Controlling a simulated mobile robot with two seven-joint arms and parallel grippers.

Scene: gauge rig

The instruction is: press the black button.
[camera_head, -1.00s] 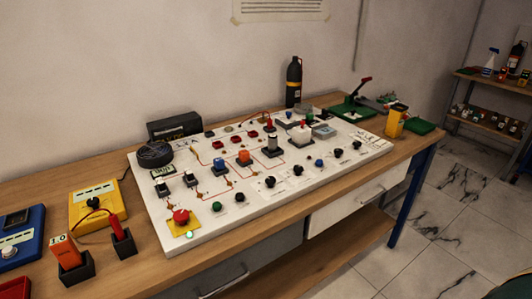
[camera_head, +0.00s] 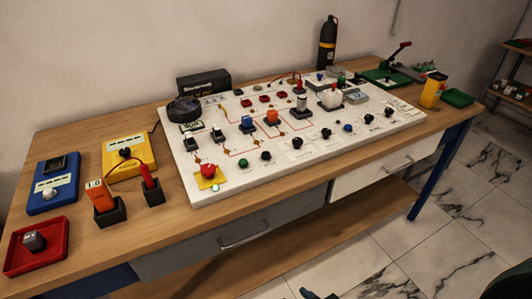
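A white control panel (camera_head: 330,160) lies on the wooden workbench. Farther right in that row are several dark round controls, such as one beside the black button (camera_head: 266,156) and another farther along (camera_head: 326,133). They are too small to tell buttons from knobs for certain. Neither of my grippers can be made out in the head view, and nothing touches the panel's front row.
At left on the bench are a red tray (camera_head: 62,262), a blue meter (camera_head: 42,192), a yellow meter (camera_head: 140,168) and two black holders. A black bottle (camera_head: 327,42) stands behind the panel. Dark shapes at the bottom edge are cut off and unclear. A bare bench strip runs before the panel.

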